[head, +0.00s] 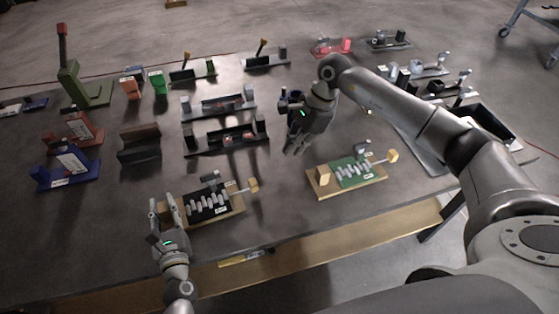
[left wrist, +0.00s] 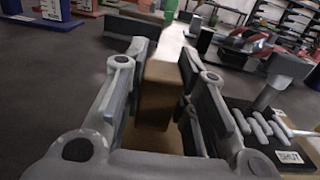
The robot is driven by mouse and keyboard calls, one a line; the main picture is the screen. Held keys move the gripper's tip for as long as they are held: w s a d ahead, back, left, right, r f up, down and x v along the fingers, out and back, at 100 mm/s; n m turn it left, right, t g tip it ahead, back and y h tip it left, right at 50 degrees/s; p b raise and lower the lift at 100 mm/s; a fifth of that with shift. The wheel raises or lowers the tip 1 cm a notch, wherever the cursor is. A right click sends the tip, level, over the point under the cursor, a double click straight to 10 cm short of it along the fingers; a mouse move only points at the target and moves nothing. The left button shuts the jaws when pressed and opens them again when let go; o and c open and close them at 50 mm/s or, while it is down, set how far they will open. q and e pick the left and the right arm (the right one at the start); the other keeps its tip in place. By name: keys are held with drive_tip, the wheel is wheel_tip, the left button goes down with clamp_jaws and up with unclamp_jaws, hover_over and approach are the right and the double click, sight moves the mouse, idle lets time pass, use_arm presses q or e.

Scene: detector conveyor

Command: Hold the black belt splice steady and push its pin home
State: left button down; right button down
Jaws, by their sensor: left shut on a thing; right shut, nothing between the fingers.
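The black belt splice (head: 209,207) lies on a wooden base near the table's front edge, with a row of grey knuckles and a small grey upright. Its pin sticks out to the right and ends in a wooden knob (head: 253,185). My left gripper (head: 164,205) is shut on the wooden block at the base's left end. The left wrist view shows this block (left wrist: 160,100) between the fingers, with the black splice (left wrist: 262,138) to the right. My right gripper (head: 295,148) is shut and empty, above the table, behind and to the right of the splice.
A similar green splice (head: 353,172) on a wooden base lies to the right, with its own knobbed pin. Grey-black fixtures (head: 225,138) stand behind the black splice. Bare table lies between the two splices.

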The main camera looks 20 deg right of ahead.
sight(253, 185)
drive_tip(key=x, duration=0.8)
drive_tip(key=shift+a+f, duration=0.15)
drive_tip(key=shift+f, duration=0.15)
drive_tip(key=a, duration=0.3)
drive_tip(key=shift+a+f, duration=0.1)
drive_tip(key=shift+f, duration=0.2)
drive_tip(key=shift+a, duration=0.45)
drive_tip(key=a, duration=0.6)
drive_tip(key=shift+a, duration=0.4)
use_arm(q)
drive_tip(key=shift+d, duration=0.1)
use_arm(e)
drive_tip(key=shift+d, duration=0.1)
